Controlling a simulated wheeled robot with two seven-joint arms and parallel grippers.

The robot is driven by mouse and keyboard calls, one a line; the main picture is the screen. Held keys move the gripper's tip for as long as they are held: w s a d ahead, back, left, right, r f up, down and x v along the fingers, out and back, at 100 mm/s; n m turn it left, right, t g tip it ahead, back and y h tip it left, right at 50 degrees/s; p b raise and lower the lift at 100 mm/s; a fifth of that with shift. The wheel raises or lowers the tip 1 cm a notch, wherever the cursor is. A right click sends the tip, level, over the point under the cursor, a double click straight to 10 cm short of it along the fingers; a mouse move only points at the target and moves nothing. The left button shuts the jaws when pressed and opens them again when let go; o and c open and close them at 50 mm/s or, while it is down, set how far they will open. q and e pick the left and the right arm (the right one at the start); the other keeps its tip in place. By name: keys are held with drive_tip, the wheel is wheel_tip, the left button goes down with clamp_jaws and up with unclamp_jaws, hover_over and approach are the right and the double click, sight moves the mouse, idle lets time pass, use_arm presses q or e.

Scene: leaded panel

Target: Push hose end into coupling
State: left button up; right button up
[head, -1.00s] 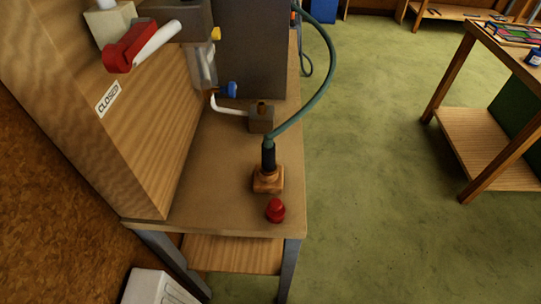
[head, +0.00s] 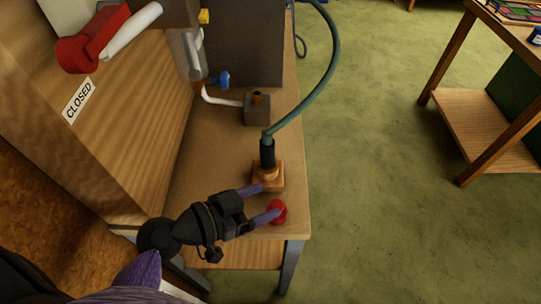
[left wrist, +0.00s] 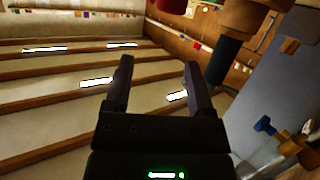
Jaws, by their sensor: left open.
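A green hose (head: 334,62) curves down to a black hose end (head: 267,152). The hose end stands upright in a tan wooden holder (head: 276,183) on the bench; it also shows in the left wrist view (left wrist: 225,60). A small grey-brown block with a brass port (head: 257,108), possibly the coupling, sits behind it. My left gripper (head: 268,201) is open and empty, low at the front of the holder. One finger is near the holder and the other overlaps a red knob-like piece (head: 280,207); contact is unclear. It also shows in the left wrist view (left wrist: 158,66). My right gripper is out of view.
A wooden panel with a CLOSED label (head: 79,100) and a red-handled valve (head: 92,40) stands left of the bench top (head: 215,165). A blue valve knob (head: 222,79) and a grey cabinet (head: 245,45) stand behind. Green floor (head: 370,200) is free at right.

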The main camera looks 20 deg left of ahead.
sight(263, 142)
use_arm(q)
drive_tip(key=w+a+r+n+t+y, duration=0.1)
drive_tip(key=w+a+r+n+t, duration=0.1)
drive_tip(key=w+a+r+t, duration=0.25)
drive_tip(key=shift+t, duration=0.25)
drive_tip(key=p+x, duration=0.1)
drive_tip(key=x, duration=0.1)
drive_tip(key=p+x, duration=0.1)
drive_tip(key=x, duration=0.2)
drive_tip(key=a+p+x, duration=0.1)
drive_tip(key=x, duration=0.2)
drive_tip(key=shift+w+f+p, duration=0.2)
drive_tip(key=shift+w+p, duration=0.15)
drive_tip(key=shift+w+d+f, duration=0.1)
drive_tip(key=shift+w+d, duration=0.15)
drive_tip(key=shift+w, duration=0.05)
clamp_jaws()
drive_tip(key=shift+s+f, duration=0.1)
